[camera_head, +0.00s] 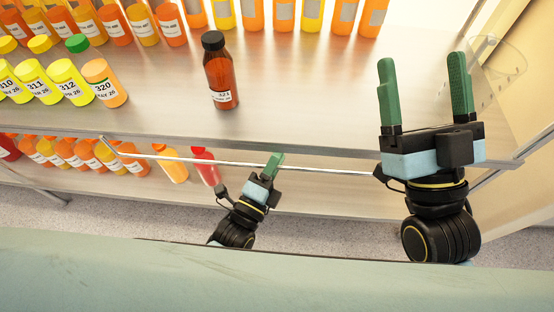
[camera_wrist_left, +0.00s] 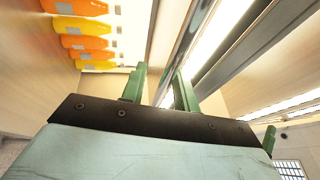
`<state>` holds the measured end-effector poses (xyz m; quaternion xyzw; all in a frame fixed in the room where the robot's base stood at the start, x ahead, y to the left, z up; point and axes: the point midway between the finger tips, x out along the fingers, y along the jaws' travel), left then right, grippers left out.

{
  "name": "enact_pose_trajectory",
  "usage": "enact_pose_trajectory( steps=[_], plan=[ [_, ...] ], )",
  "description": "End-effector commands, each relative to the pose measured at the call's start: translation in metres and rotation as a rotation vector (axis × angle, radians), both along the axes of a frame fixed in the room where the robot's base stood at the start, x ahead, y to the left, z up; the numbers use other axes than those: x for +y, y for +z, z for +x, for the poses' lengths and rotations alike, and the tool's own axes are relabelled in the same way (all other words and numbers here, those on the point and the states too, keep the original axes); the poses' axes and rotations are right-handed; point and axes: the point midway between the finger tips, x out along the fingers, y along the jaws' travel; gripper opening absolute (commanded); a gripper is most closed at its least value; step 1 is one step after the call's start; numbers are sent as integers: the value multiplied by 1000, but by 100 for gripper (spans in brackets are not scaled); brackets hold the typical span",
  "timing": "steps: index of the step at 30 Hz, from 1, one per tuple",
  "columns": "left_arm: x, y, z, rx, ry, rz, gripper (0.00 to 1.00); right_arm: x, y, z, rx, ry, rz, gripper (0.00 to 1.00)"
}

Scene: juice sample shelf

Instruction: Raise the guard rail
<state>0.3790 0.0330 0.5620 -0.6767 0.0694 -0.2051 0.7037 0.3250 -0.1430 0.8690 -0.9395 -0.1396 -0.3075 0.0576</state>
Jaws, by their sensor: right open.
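The guard rail (camera_head: 235,162) is a thin pale bar along the front of the shelf (camera_head: 300,100), below the shelf's front edge in the head view. My left gripper (camera_head: 274,160) is at the rail, with its green fingertips overlapping it in the picture. In the left wrist view the fingers of my left gripper (camera_wrist_left: 160,72) stand apart; I cannot tell whether the rail lies between them. My right gripper (camera_head: 426,72) is open and empty at the rail's right end, its fingers in front of the shelf's right part.
A dark-capped brown bottle (camera_head: 220,72) stands alone mid-shelf. Several yellow and orange bottles (camera_head: 67,80) stand at the left, with more rows at the back. A lower shelf holds more bottles (camera_head: 171,167). A side panel (camera_head: 508,62) closes the right. The shelf's middle right is clear.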

Motion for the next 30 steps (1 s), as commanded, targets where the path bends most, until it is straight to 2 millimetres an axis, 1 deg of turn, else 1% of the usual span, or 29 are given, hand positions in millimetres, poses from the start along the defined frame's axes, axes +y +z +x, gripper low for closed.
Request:
enact_pose_trajectory(
  steps=[3, 9, 10, 15, 17, 30],
  plan=[
    [-1, 1, 3, -1, 0, 0, 30, 0, 1, -1, -14, 0, 4, 77],
    [-1, 1, 3, 0, 0, 0, 30, 0, 1, -1, -15, 0, 5, 77],
    [-1, 1, 3, 0, 0, 0, 29, 0, 1, -1, -14, 0, 4, 77],
    [-1, 1, 3, 0, 0, 0, 7, 0, 1, -1, -14, 0, 4, 77],
    [-1, 1, 3, 0, 0, 0, 0, 0, 1, -1, -14, 0, 4, 77],
    [-1, 1, 3, 4, 0, -1, 0, 0, 1, 0, -5, 0, 1, 77]
  ],
)
